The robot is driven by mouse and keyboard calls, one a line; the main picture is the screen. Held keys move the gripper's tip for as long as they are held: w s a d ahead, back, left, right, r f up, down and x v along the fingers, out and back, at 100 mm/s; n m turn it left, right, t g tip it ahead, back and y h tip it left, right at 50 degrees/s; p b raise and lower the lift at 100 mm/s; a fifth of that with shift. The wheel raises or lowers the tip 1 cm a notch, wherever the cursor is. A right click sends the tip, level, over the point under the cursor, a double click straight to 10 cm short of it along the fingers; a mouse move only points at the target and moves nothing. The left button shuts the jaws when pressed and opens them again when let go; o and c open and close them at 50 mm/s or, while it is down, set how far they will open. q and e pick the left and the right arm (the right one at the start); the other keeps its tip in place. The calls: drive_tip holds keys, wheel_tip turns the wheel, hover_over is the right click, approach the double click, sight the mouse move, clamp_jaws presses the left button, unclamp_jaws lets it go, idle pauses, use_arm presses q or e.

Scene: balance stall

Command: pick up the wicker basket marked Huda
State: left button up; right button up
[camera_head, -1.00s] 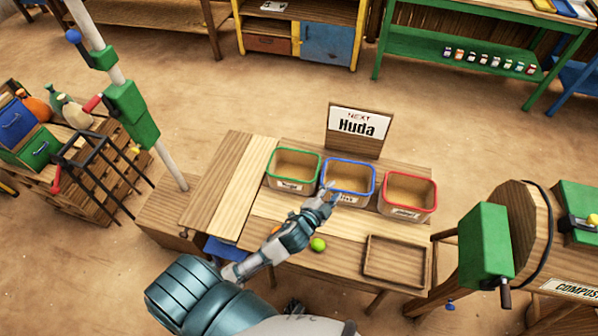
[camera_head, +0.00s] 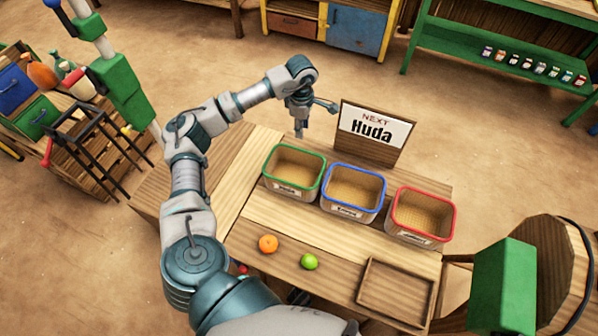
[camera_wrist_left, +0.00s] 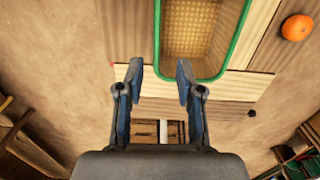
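The wicker basket with the green rim (camera_head: 292,172) is the leftmost of three on the table, and its small label seems to read Huda. It also shows at the top of the left wrist view (camera_wrist_left: 193,35), empty, its rim just beyond my right-hand finger there. My left gripper (camera_head: 302,121) hangs above and behind this basket, pointing down, apart from it. In the wrist view its blue fingers (camera_wrist_left: 160,72) are spread with nothing between them. My right gripper is not in view.
A sign reading NEXT Huda (camera_head: 374,131) stands behind the baskets. Blue-rimmed (camera_head: 352,190) and red-rimmed (camera_head: 421,215) baskets stand to the right. An orange (camera_head: 268,244), a green fruit (camera_head: 309,262) and an empty wooden tray (camera_head: 396,290) lie in front.

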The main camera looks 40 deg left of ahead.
use_arm(q)
wheel_tip(320, 180, down, 3)
drive_tip(key=a, duration=0.1)
drive_tip(key=b, duration=0.1)
hover_over(301, 165)
wheel_tip(301, 165, down, 9)
drive_tip(key=f, duration=0.4)
drive_tip(key=shift+w+a+f+b, duration=0.2)
drive_tip(key=shift+a+f+b, duration=0.05)
drive_tip(key=shift+f+b, duration=0.15)
drive_tip(key=shift+d+f, duration=0.1)
drive_tip(key=shift+f, duration=0.05)
drive_tip(key=shift+d, duration=0.15)
clamp_jaws()
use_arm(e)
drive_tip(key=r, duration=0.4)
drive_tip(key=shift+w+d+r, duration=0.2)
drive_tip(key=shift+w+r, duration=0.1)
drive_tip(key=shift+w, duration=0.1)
